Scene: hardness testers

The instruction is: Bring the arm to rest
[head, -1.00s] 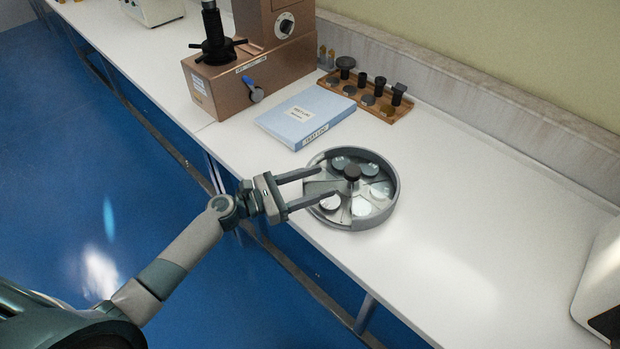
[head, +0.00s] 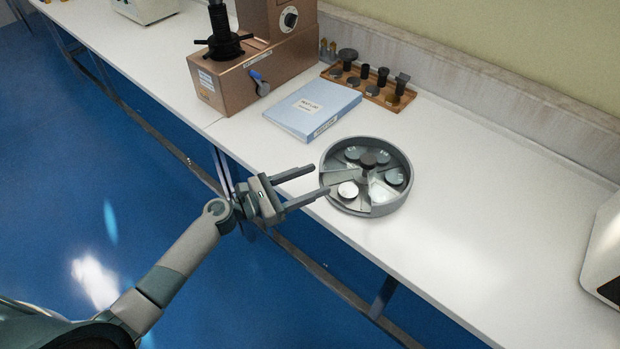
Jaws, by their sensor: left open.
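My left gripper (head: 322,180) is open and empty in the head view. Its two fingers point right, over the front edge of the white bench. The fingertips are close to the left side of a round grey divided tray (head: 404,203). Whether the lower fingertip touches the tray's rim I cannot tell. Several round metal discs lie in the tray's compartments, among them a bright one (head: 348,189) at the front left. A dark knob (head: 369,159) stands at the tray's centre. My right gripper is not in view.
A blue binder (head: 312,108) lies behind the tray on the bench (head: 480,200). A copper-coloured hardness tester (head: 237,86) stands at the back left. A wooden rack (head: 392,102) holds dark parts near the wall. A white machine (head: 604,255) stands at the right edge. The bench between is clear.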

